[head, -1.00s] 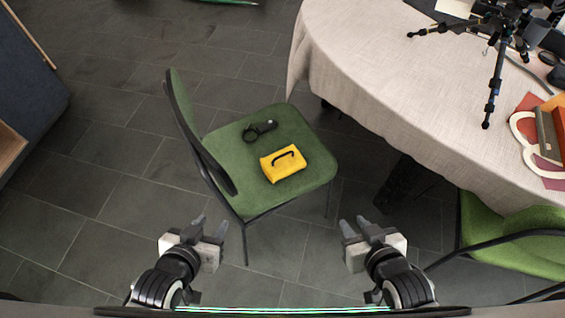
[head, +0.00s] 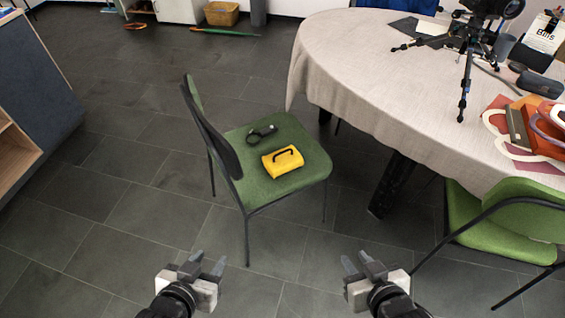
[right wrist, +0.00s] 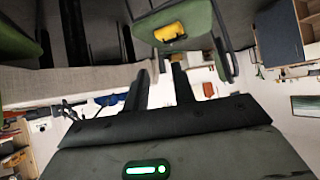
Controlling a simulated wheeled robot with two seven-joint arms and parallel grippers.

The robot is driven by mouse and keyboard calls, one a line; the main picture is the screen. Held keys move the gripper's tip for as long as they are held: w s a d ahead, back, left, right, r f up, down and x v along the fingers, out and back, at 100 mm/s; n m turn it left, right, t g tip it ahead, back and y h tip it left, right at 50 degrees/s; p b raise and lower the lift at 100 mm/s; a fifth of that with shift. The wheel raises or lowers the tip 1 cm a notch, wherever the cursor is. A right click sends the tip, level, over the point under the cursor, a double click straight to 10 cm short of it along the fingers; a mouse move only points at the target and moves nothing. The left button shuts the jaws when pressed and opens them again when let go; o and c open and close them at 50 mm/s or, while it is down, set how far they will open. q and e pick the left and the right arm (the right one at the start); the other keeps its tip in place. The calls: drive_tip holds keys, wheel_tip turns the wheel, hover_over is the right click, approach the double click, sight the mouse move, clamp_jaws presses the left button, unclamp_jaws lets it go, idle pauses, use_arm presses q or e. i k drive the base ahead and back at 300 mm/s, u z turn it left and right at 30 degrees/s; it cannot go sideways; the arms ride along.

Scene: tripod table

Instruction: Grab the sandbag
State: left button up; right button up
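The sandbag is a yellow bag (head: 283,164) with a black handle on top. It lies on the seat of a green chair (head: 305,178). It also shows in the right wrist view (right wrist: 170,33), near the top. My left gripper (head: 209,266) is open and empty, at the bottom of the head view, in front of and left of the chair. My right gripper (head: 360,264) is open and empty, to the right of it. Both are well apart from the bag. The right gripper's fingers (right wrist: 158,88) also show spread in the right wrist view.
A black round object (head: 262,133) lies behind the bag on the seat. The chair's backrest (head: 210,135) stands at its left. A cloth-covered table (head: 370,80) with a tripod (head: 467,60) is at the right, with another green chair (head: 510,215) beside it. Floor left of the chair is clear.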

sight(284, 160)
drive_tip(key=u, duration=0.5)
drive_tip(key=k, duration=1.1)
drive_tip(key=z, duration=0.2)
drive_tip(key=i, duration=1.5)
drive_tip(key=u, duration=0.4)
drive_tip(key=i, duration=0.45)
drive_tip(key=u, duration=0.05)
